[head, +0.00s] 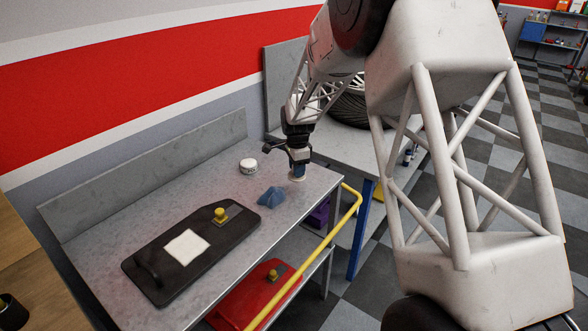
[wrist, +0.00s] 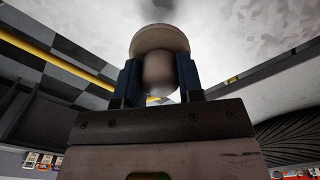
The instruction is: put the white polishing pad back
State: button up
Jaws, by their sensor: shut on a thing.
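My gripper (head: 298,168) is over the far right end of the grey metal workbench (head: 160,215), pointing down. Its blue fingers are shut on the knob of a pale, round, disc-shaped pad. In the wrist view the pad (wrist: 160,40) shows as a whitish disc with a rounded knob between the fingers (wrist: 158,80). In the head view the pad (head: 298,178) is low at the bench top, close to its right edge; I cannot tell whether it touches. A small white round tin-like thing (head: 248,166) stands to the left of the gripper.
A crumpled blue cloth (head: 271,197) lies just left of and nearer than the gripper. A black panel (head: 150,265) carries a white square (head: 187,245) and a yellow knob (head: 220,215). A yellow rail (head: 330,235) runs along the front edge. A tyre (head: 350,108) is on the bench behind.

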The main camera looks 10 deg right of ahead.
jog(key=shift+w+a+f, duration=0.1)
jog(key=shift+w, duration=1.25)
jog(key=shift+w+a+f, duration=0.1)
jog(key=shift+w, duration=1.2)
jog(key=shift+f, duration=0.1)
jog(key=shift+f, duration=1.7)
jog(key=shift+f, duration=0.15)
jog(key=o, duration=0.8)
jog(key=shift+r, duration=6.15)
